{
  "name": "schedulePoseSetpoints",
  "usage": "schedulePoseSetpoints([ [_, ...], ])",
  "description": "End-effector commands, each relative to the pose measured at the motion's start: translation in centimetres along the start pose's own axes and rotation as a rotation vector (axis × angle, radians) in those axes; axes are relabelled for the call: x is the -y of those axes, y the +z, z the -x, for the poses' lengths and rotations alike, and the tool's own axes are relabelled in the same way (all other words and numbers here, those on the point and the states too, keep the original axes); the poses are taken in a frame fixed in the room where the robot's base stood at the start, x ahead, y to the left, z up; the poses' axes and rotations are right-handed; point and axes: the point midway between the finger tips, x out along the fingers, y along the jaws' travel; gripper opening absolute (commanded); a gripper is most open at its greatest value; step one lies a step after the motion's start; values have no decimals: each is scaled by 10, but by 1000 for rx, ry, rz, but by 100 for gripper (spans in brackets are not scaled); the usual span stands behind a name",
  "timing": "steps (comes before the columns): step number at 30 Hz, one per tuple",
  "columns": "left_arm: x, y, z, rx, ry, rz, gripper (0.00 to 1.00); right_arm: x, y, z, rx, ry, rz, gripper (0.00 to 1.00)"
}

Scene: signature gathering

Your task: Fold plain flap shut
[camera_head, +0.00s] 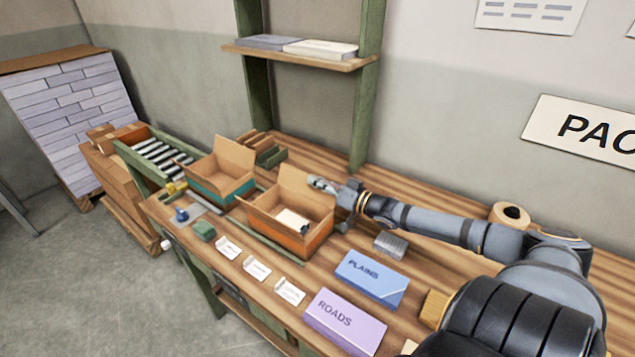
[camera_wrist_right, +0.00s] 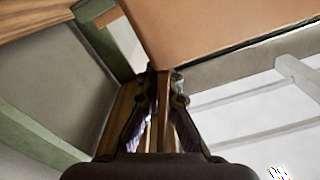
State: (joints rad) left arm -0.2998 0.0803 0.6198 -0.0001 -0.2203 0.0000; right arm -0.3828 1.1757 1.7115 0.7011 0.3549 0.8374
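An open cardboard box with an orange band (camera_head: 290,240) stands on the workbench. A plain brown flap (camera_head: 303,187) rises upright at its back, and a white item (camera_head: 292,219) lies inside. My right gripper (camera_head: 322,184) is at the right side of this raised flap. In the right wrist view, a broad brown panel (camera_wrist_right: 225,25) fills the upper right, its corner by the fingertips. My left gripper is out of view.
A second open box with a teal band (camera_head: 222,189) stands to the left. White cards (camera_head: 257,268), a blue PLAINS box (camera_head: 369,278) and a purple ROADS box (camera_head: 345,321) lie in front. A tape roll (camera_head: 510,215) is behind my right arm. A green shelf post (camera_head: 368,120) rises behind.

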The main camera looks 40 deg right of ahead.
Motion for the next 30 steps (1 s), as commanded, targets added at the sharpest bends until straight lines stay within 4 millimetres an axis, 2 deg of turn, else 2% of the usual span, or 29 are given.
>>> schedulePoseSetpoints([
  [8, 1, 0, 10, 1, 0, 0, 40, 5, -2, 0, -1, 1, 81, 0],
  [18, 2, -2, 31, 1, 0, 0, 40, 18, 0, 0, -1, 1, 328, 0],
  [30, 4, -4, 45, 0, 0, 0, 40, 28, 7, 0, 0, 1, 558, 0],
])
